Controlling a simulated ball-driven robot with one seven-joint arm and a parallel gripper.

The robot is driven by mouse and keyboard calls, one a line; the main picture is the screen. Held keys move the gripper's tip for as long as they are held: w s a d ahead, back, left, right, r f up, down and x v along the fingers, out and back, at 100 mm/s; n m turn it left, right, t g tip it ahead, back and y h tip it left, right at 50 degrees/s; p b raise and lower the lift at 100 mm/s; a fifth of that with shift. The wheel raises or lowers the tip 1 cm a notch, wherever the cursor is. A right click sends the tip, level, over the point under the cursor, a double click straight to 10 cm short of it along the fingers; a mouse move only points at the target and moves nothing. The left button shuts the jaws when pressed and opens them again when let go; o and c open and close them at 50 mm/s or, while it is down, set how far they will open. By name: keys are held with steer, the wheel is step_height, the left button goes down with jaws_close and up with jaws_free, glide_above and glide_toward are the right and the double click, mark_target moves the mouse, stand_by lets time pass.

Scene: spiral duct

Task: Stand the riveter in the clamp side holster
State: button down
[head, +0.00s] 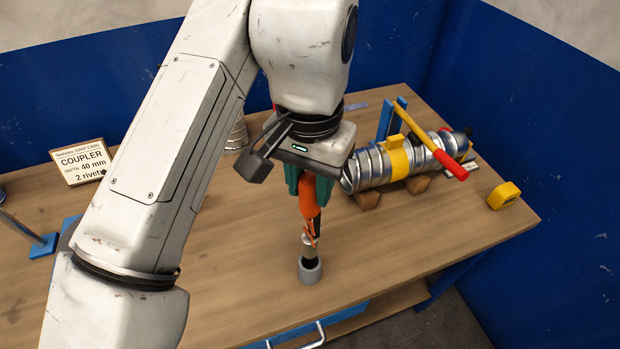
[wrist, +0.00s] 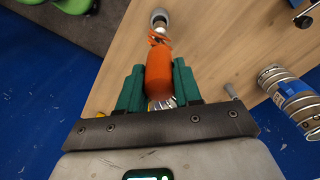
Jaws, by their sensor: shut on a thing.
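The riveter has an orange body (head: 308,195) and a silver lower part (head: 310,244), and it hangs nearly upright. My gripper (head: 308,187) has green fingers shut on the orange body, which also shows between them in the wrist view (wrist: 158,75). A small grey round holster (head: 310,272) with a dark mouth stands on the table right below the riveter. It shows at the top of the wrist view (wrist: 160,16). The riveter's lower end is at the holster's mouth; I cannot tell how far inside it is. My fingers hide part of the riveter.
A silver duct (head: 370,168) with a yellow band rests on wooden blocks at the right, beside a blue clamp stand (head: 386,119) and a red-tipped yellow lever (head: 450,165). A yellow tape measure (head: 503,195) lies farther right. A coupler card (head: 82,161) stands at left. The front tabletop is clear.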

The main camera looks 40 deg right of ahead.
mark_target(310, 212)
steer(key=shift+f+b, duration=2.25)
steer(key=shift+f, duration=1.3)
steer(key=c, duration=0.7)
jaws_free()
steer(key=shift+r, duration=0.1)
step_height(310, 212, up, 11)
steer(key=shift+f, duration=0.15)
